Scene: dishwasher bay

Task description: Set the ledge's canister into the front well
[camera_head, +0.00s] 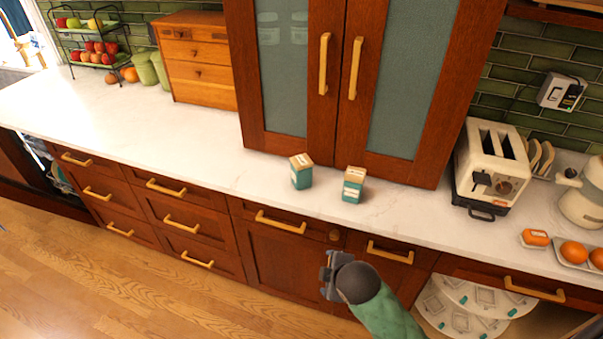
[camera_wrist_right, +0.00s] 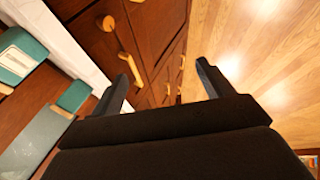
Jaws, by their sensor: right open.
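Two small teal boxes with tan tops and pale labels, which may be canisters, stand apart on the white counter in the head view: a left one (camera_head: 301,172) and a right one (camera_head: 353,185). Two teal boxes also show at the left of the wrist view, a near one (camera_wrist_right: 20,55) and a smaller one (camera_wrist_right: 73,97). My right gripper (camera_head: 328,275) is open and empty, in front of the drawers and below the counter edge. Its two fingers show apart in the wrist view (camera_wrist_right: 163,73). I cannot make out a front well. My left gripper is not in view.
White round shelves (camera_head: 465,298) with printed marks sit in an open lower cabinet at right. A toaster (camera_head: 490,165) and oranges (camera_head: 573,252) stand on the right counter. Tall cabinet doors (camera_head: 340,80) rise behind the boxes. Left counter (camera_head: 120,120) is clear.

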